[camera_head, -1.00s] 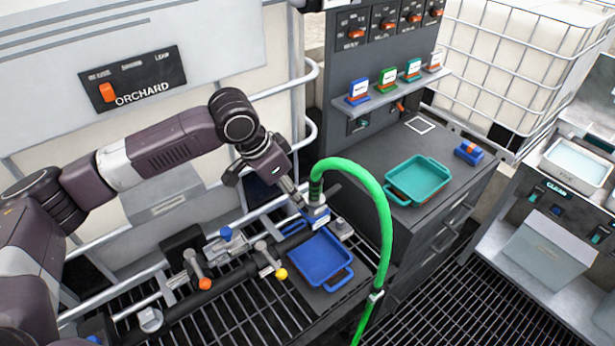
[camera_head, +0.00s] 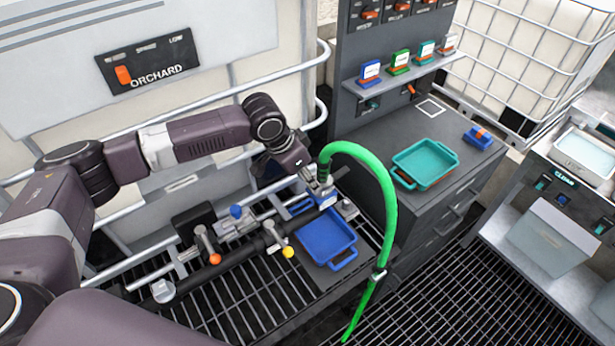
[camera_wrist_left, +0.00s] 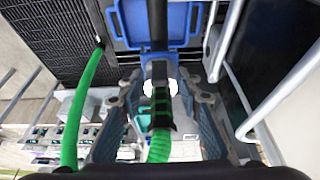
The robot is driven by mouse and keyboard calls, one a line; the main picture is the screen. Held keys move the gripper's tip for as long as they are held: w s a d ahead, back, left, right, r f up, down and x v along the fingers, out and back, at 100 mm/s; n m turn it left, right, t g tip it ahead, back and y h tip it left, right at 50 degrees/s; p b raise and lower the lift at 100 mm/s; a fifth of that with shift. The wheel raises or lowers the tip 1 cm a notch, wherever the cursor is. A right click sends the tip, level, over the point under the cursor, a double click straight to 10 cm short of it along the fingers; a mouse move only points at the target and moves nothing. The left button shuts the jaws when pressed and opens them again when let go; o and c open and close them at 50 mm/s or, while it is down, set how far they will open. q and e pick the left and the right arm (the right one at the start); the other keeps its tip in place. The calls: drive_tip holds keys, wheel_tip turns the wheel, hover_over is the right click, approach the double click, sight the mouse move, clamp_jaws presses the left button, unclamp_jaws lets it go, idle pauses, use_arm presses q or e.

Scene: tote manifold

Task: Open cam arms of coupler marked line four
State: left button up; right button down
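The coupler (camera_head: 326,196), with a blue and white tag whose marking is too small to read, sits at the lower end of the green hose (camera_head: 378,182), behind the blue tray (camera_head: 328,238). My left gripper (camera_head: 312,175) is at this hose end, just above the coupler. In the left wrist view, the gripper's two fingers (camera_wrist_left: 164,100) stand apart on either side of the dark hose end and green hose (camera_wrist_left: 160,145). I cannot tell whether either finger touches it. The cam arms cannot be made out clearly. My right gripper is not in view.
A pipe manifold with an orange-knobbed lever (camera_head: 207,243) and a yellow-knobbed lever (camera_head: 278,238) runs left of the blue tray. A teal tray (camera_head: 425,164) lies on the grey cabinet. White rails (camera_head: 230,160) run behind.

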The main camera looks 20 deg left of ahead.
use_arm(q)
clamp_jaws()
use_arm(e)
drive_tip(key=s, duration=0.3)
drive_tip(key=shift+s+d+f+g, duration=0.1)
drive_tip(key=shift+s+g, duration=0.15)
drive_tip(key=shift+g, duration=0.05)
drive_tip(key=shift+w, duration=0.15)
